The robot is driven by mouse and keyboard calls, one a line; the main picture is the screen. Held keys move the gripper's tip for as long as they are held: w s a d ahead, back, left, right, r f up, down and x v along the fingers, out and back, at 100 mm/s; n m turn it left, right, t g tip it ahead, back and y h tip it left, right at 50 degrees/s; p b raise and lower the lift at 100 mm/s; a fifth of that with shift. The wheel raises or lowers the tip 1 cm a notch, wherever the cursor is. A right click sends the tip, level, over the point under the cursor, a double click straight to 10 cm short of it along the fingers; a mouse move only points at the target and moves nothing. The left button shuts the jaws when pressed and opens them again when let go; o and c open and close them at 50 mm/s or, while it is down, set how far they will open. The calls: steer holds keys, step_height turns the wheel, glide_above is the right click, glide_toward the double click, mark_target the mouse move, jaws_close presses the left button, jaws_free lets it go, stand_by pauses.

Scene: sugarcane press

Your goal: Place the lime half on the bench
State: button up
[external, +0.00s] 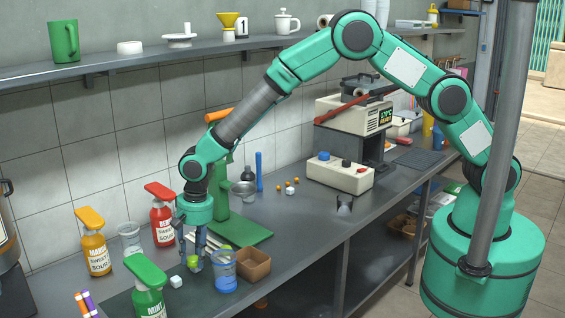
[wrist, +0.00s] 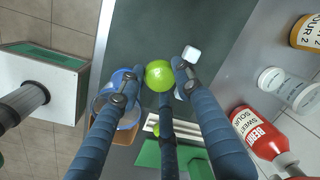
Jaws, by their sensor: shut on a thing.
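The lime half (external: 193,261) is a small bright green piece between the fingertips of my gripper (external: 191,258), low over the front left of the grey bench (external: 290,232). In the wrist view the lime half (wrist: 159,75) looks round and glossy, with the blue-grey fingers of my gripper (wrist: 155,78) around it. My gripper is shut on it and points down. A dark mat (wrist: 150,30) lies on the bench below. I cannot tell whether the lime half touches the surface.
A blue cup (external: 222,278) and brown box (external: 254,264) stand close right of my gripper. A white cube (external: 176,281) and green-capped bottle (external: 149,292) are at its left. Red (external: 162,222) and orange-capped (external: 95,248) bottles stand behind. The bench is clearer right of the green board (external: 240,233).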

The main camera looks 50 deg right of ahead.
steer(key=w+d+r+n, duration=0.1)
steer(key=w+d, duration=0.2)
steer(key=d, duration=1.6)
steer(key=w+d+r+n+b, duration=0.1)
steer(key=w+d+n, duration=0.1)
steer(key=d, duration=1.8)
steer(key=w+d+r+n+b, duration=0.1)
steer(key=w+d, duration=0.3)
steer(key=d, duration=1.6)
steer(key=shift+w+d+r+n+g, duration=0.2)
steer(key=shift+w+n+g, duration=0.15)
steer(key=shift+n, duration=0.25)
steer(key=shift+a, duration=0.1)
